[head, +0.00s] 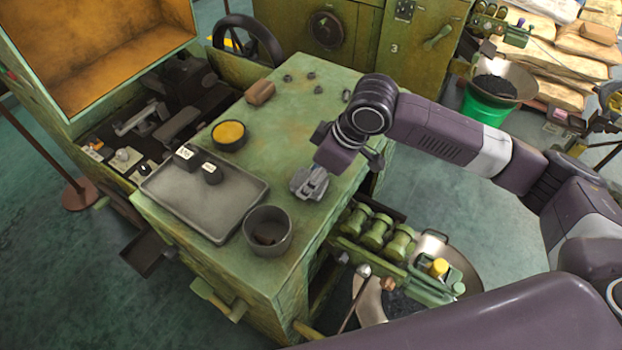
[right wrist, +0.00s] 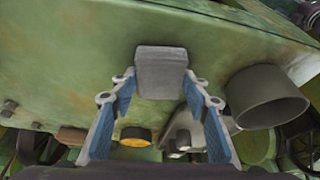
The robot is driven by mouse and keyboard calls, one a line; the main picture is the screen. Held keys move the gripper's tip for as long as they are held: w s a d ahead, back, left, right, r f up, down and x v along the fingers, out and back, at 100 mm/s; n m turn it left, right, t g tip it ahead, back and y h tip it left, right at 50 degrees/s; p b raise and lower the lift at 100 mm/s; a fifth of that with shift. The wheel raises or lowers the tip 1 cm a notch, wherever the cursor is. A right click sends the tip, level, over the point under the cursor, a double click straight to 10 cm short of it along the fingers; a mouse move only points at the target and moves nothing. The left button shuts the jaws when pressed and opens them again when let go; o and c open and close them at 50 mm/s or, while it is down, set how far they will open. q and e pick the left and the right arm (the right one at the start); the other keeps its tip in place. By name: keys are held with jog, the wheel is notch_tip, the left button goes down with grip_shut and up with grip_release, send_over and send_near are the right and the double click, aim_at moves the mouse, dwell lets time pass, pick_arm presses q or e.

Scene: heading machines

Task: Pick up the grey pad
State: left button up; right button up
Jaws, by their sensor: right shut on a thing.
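The grey pad (right wrist: 161,70) is a small block with rounded edges, seen in the right wrist view between the tips of my right gripper's fingers. My right gripper (head: 308,184) is shut on it, with the blue finger faces to either side. In the head view the gripper is low over the green cabinet top (head: 300,108), right of the grey tray. The pad is hard to tell from the fingers there, and I cannot tell whether it touches the top. My left gripper is not in view.
A grey tray (head: 203,212) holds two dark labelled blocks (head: 186,157). A dark cup (head: 268,232), a yellow-filled bowl (head: 229,134) and a brown block (head: 260,93) stand around it. Green rollers (head: 378,230) are beside the cabinet's right edge. The cabinet top's middle is clear.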

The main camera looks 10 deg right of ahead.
jog(key=shift+w+r, duration=0.1)
jog(key=shift+r, duration=0.55)
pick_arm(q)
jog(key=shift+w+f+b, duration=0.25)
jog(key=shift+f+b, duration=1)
pick_arm(e)
notch_tip(320, 180, up, 19)
jog(key=shift+f, duration=0.15)
jog(key=o, duration=0.6)
jog(key=shift+c, duration=0.2)
jog(key=c, duration=0.4)
jog(key=shift+c, duration=0.2)
